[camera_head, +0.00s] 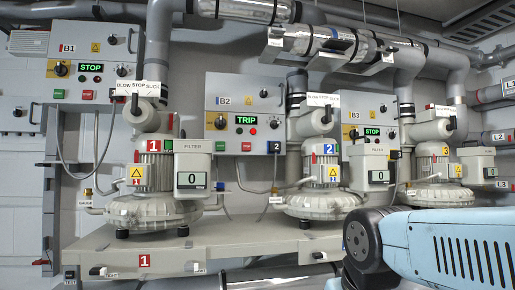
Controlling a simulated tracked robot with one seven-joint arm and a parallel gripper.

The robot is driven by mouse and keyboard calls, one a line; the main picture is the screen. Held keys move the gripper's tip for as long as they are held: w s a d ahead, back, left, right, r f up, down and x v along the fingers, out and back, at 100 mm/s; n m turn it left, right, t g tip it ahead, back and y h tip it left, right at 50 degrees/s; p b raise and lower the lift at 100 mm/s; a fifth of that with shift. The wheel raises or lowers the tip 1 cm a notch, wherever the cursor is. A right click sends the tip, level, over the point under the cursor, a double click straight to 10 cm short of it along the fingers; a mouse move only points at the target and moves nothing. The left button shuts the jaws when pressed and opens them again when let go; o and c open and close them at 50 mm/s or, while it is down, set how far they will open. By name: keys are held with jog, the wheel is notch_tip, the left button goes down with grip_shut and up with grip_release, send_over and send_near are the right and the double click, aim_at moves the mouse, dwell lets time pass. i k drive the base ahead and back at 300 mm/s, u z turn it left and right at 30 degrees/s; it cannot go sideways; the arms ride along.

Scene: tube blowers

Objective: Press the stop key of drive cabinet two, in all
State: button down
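Drive cabinet two, marked B2 (215,110), is a grey box on the wall at the centre of the head view. A black knob (220,123) is left of the display. My blue arm fills the lower right corner, well right of and below the cabinet. My gripper is out of view.
Cabinets B1 (115,50) and B3 (357,116) both display STOP. Blowers one (150,213), two (320,200) and three (440,190) stand on a bench (215,250) before the cabinets. A filter box (193,155) and thick pipes crowd the space beside B2.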

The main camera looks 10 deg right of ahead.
aim_at(246, 146)
jog(key=u, duration=0.15)
jog(key=i, duration=0.9)
jog(key=z, duration=0.05)
